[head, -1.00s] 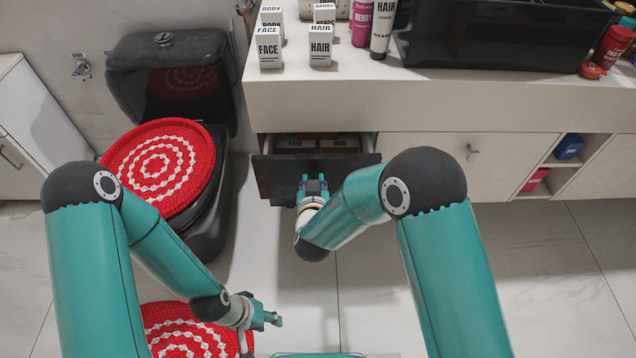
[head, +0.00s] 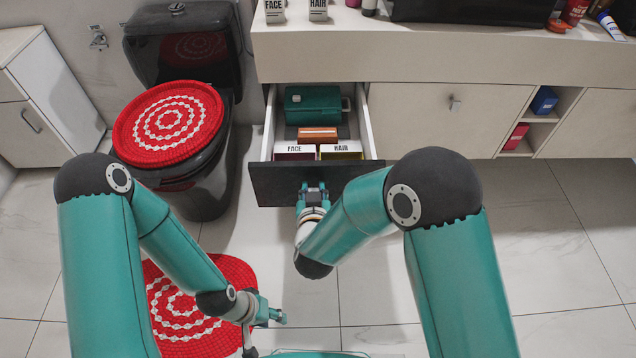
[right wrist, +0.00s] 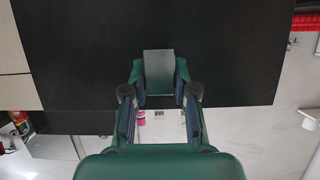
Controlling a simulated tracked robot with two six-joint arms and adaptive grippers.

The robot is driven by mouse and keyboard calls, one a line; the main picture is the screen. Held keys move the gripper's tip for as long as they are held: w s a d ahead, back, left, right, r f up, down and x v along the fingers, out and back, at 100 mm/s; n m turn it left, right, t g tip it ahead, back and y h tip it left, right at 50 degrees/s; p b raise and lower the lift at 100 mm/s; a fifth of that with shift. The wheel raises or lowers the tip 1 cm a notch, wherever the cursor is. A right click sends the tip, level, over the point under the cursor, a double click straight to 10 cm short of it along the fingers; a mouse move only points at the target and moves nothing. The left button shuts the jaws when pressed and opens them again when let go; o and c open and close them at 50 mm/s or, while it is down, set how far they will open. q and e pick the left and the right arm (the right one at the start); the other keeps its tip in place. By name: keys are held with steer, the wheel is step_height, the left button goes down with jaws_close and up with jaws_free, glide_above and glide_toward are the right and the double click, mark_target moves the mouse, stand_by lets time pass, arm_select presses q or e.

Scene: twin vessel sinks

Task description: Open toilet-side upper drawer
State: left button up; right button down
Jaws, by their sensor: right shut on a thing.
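The upper drawer (head: 272,187) beside the toilet is pulled well out of the cabinet, its dark front facing me. It also fills most of the right wrist view (right wrist: 230,45). My right gripper (head: 313,190) is at the middle of that front, shut on the drawer's handle; the fingers (right wrist: 160,88) mostly hide the handle in the right wrist view. Inside the drawer are a teal case (head: 312,103), an orange box (head: 318,135), a FACE box (head: 294,150) and a HAIR box (head: 341,149). My left gripper (head: 274,312) is low over the floor, away from the drawer; its jaw gap is unclear.
A black toilet (head: 208,190) with a red and white cover (head: 168,122) stands left of the drawer. A red mat (head: 235,270) lies below my left forearm. A closed cabinet door (head: 420,125) and open cubbies are to the right. Bottles stand on the counter (head: 480,47).

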steer(key=shift+s+a, duration=0.1)
steer(key=shift+s, duration=0.25)
steer(key=c, duration=0.9)
jaws_free()
step_height(320, 180, up, 10)
steer(key=shift+f, duration=0.1)
